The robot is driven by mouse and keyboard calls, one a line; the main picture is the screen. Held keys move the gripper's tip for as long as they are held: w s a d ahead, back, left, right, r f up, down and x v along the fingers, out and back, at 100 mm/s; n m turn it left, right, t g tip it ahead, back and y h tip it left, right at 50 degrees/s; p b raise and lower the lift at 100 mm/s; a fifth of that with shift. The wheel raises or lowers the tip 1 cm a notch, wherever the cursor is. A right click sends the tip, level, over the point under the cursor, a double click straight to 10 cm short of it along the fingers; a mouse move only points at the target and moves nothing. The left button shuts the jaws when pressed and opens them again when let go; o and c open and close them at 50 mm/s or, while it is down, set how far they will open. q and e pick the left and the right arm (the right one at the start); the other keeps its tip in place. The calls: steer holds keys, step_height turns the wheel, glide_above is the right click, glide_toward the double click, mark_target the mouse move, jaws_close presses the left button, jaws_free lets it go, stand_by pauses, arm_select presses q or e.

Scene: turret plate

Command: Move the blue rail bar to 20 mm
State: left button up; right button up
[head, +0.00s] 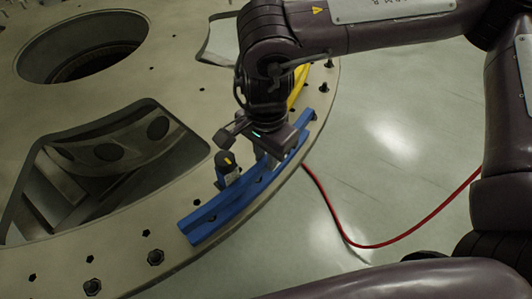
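The blue rail bar (208,217) lies along the rim of the large round turret plate (178,98), running from lower left to upper right. A dark knob-like part with a yellow mark (228,166) stands beside the bar's inner edge. My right gripper (263,164) points down over the middle of the bar and hides part of it. Its fingertips are small and partly hidden by its own body, so I cannot tell whether they are apart or touching the bar. My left gripper is not in view.
A yellow bar (299,88) lies farther along the rim behind my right wrist. The plate has a round hole (84,48), a large cutout (105,160) and several bolts near its edge. A red cable (390,243) curves over the clear floor at right.

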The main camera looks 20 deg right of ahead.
steer(key=shift+r+p, duration=0.55)
steer(key=shift+r, duration=0.1)
stand_by(0.8)
steer(key=o, duration=0.7)
step_height(320, 180, up, 7)
steer(key=p, duration=0.5)
steer(key=shift+p, duration=0.4)
steer(key=shift+s+f, duration=0.1)
